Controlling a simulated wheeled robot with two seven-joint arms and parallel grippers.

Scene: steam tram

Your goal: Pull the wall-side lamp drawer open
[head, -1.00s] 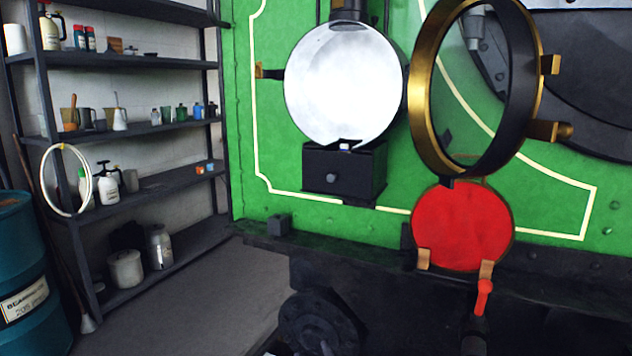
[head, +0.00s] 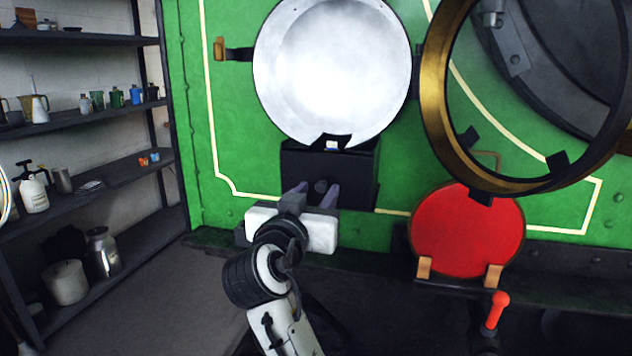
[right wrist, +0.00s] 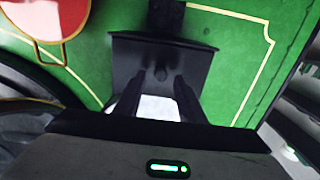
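The lamp drawer (head: 345,168) is a black box front with a round dark knob (head: 321,186), below the round silvery reflector of a lamp (head: 332,72) on the green tram wall. It looks shut. My right gripper (head: 314,191) is in front of the drawer, its two fingers apart, one on each side of the knob in the picture. The right wrist view shows the drawer front (right wrist: 195,62) upside down, with the knob (right wrist: 162,73) between and slightly beyond the open fingertips. I cannot tell whether they touch it. My left gripper is not in view.
An open brass-rimmed lens ring (head: 440,110) hangs to the right, above a red disc (head: 467,230) in wooden clips. A red-handled lever (head: 498,308) stands lower right. Shelves (head: 95,115) with cans and bottles stand at the left. The floor between shelves and tram is clear.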

